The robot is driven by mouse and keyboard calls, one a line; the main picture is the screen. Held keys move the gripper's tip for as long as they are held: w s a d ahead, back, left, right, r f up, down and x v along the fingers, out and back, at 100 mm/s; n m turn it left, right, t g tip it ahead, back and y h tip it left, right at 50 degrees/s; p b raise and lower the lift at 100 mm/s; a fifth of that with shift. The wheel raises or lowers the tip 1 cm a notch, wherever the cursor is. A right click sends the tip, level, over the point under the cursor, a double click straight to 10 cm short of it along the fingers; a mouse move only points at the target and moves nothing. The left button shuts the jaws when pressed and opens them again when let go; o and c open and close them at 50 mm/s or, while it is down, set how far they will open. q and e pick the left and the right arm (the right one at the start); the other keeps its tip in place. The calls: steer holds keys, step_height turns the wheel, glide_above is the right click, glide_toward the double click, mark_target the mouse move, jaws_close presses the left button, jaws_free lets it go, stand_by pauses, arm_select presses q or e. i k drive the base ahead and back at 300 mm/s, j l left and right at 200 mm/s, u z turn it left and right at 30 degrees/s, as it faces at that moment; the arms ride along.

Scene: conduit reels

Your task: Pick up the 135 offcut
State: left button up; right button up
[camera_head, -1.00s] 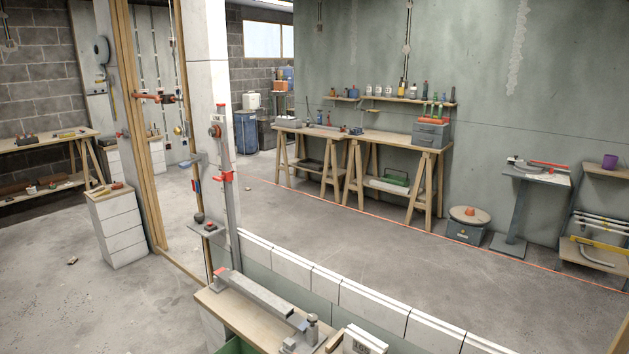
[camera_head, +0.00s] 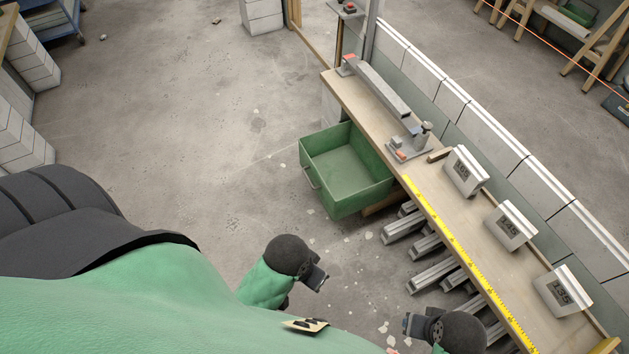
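Several grey metal channel offcuts (camera_head: 432,276) stick out below the near edge of the bench (camera_head: 352,92), in groups. No number is legible on them, so I cannot tell which is the 135 offcut. My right gripper (camera_head: 410,324) is at the bottom, near the lowest offcuts. Both appear as small dark shapes, and their finger opening cannot be made out.
A yellow measuring tape (camera_head: 465,258) runs along the bench's near edge. A green open drawer (camera_head: 345,171) juts out.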

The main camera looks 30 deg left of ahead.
mark_target(563, 295)
steer(key=z, duration=0.9)
